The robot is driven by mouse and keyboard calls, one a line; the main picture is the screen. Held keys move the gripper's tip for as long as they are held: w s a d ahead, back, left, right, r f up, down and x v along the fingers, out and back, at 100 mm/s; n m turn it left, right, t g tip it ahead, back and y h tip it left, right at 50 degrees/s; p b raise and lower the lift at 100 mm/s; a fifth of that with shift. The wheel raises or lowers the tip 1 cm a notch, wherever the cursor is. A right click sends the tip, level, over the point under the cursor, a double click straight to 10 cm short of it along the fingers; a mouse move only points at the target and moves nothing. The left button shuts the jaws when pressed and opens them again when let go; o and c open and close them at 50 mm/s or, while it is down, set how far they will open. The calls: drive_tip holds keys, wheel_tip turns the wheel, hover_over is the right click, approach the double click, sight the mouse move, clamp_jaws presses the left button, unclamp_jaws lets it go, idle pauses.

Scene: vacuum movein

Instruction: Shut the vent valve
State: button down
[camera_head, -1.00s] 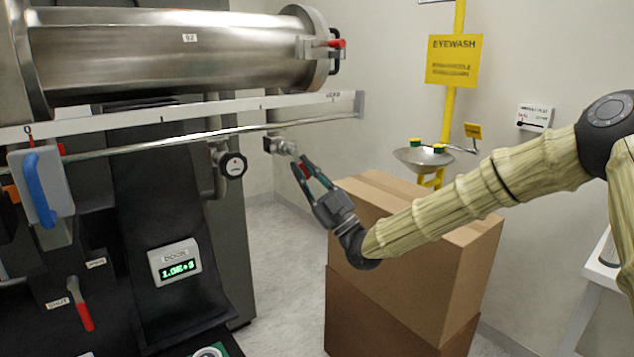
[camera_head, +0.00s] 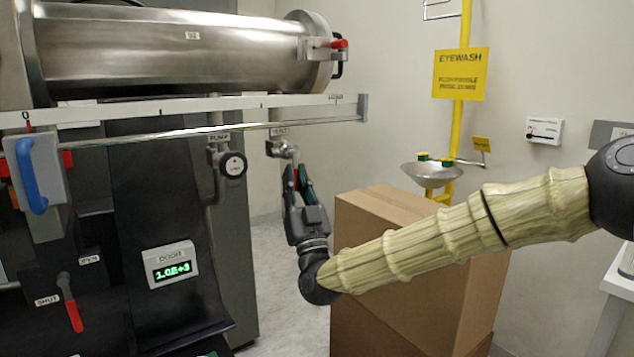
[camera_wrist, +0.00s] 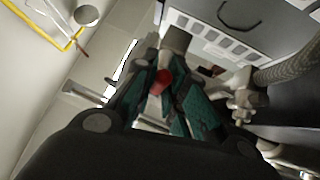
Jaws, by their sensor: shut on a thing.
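The vent valve (camera_head: 281,149) is a small metal fitting under the long rail, beneath a label reading VENT. Its red handle (camera_head: 305,183) hangs below it, mostly hidden between the fingers. My gripper (camera_head: 295,172) points almost straight up from below the valve, with its dark green fingers shut on the red handle. In the wrist view the red handle (camera_wrist: 162,82) shows between the two fingers of my gripper (camera_wrist: 165,72). The exact angle of the handle is hard to read behind the fingers.
The pump valve (camera_head: 232,165) with its round dial is left of the vent valve. A steel chamber (camera_head: 180,50) lies above the rail. Cardboard boxes (camera_head: 400,230) stand just right of my gripper. A readout (camera_head: 170,264) shows green digits. An eyewash basin (camera_head: 432,174) is behind.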

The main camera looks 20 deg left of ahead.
drive_tip(key=shift+s+a+m+h, duration=0.1)
drive_tip(key=shift+m+h, duration=0.3)
drive_tip(key=c, duration=1.5)
unclamp_jaws()
drive_tip(key=shift+a, duration=0.2)
drive_tip(key=shift+o, duration=0.2)
drive_tip(key=shift+d+t, duration=0.15)
drive_tip(key=shift+t, duration=0.15)
drive_tip(key=shift+d, duration=0.1)
drive_tip(key=shift+f, duration=0.1)
drive_tip(key=shift+s+f, duration=0.15)
drive_tip(key=shift+f, duration=0.05)
drive_tip(key=v, duration=1.1)
drive_tip(key=shift+d, duration=0.25)
drive_tip(key=shift+f, duration=0.1)
